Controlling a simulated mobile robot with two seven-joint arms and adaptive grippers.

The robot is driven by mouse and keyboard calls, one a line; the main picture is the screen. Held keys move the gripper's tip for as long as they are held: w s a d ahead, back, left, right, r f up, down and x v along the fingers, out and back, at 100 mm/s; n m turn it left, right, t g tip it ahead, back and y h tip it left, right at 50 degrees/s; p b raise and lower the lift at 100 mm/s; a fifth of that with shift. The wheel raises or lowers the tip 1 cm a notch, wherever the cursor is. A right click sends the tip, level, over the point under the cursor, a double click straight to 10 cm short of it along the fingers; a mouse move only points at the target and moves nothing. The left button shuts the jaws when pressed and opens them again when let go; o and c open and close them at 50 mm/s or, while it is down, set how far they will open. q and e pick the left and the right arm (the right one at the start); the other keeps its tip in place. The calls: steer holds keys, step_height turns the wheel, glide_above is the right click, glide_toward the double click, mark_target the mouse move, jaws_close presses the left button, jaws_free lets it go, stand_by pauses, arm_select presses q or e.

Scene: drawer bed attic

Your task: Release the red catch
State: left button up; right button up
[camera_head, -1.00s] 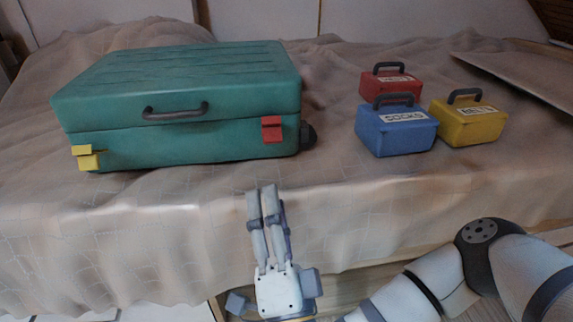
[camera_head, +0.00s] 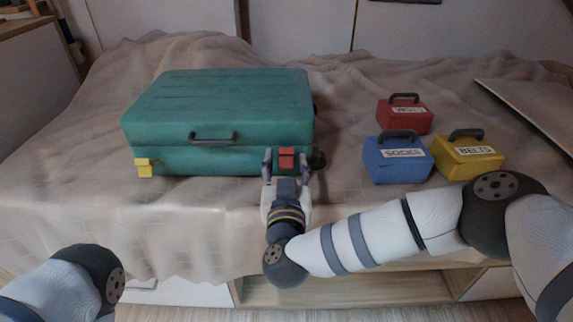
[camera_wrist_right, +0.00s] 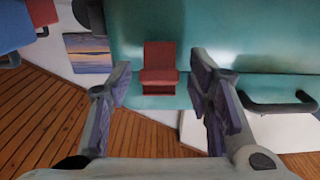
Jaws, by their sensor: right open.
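The teal suitcase (camera_head: 220,105) lies closed on the bed. Its red catch (camera_head: 286,158) is on the front face near the right end, and the yellow catch (camera_head: 144,168) is near the left end. My right gripper (camera_head: 286,160) is open in front of the suitcase, with its fingers to either side of the red catch. In the right wrist view, the red catch (camera_wrist_right: 159,66) shows between the two spread fingers (camera_wrist_right: 160,85), with a gap on both sides. I cannot tell how far the fingertips are from the suitcase face. My left gripper is out of view; only part of my left arm shows.
The suitcase's dark handle (camera_head: 213,138) is left of my right gripper. Red (camera_head: 404,114), blue (camera_head: 398,158) and yellow (camera_head: 466,155) small cases stand to the right on the bed (camera_head: 350,205). A flat panel (camera_head: 530,110) lies at the far right.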

steer(key=shift+w, duration=0.2)
jaws_close()
steer(key=f+t+b, duration=0.1)
steer(key=t+b, duration=0.1)
steer(key=f+t+b, duration=0.1)
steer(key=t+b, duration=0.1)
steer(key=shift+s+f, duration=0.2)
steer(key=shift+s, duration=0.1)
steer(key=shift+t+b, duration=0.4)
steer(key=shift+b, duration=0.05)
steer(key=shift+r, duration=0.2)
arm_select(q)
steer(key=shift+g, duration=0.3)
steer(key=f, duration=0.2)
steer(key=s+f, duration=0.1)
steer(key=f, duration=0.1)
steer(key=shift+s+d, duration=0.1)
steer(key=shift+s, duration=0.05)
arm_select(e)
steer(key=shift+r, duration=0.1)
jaws_free()
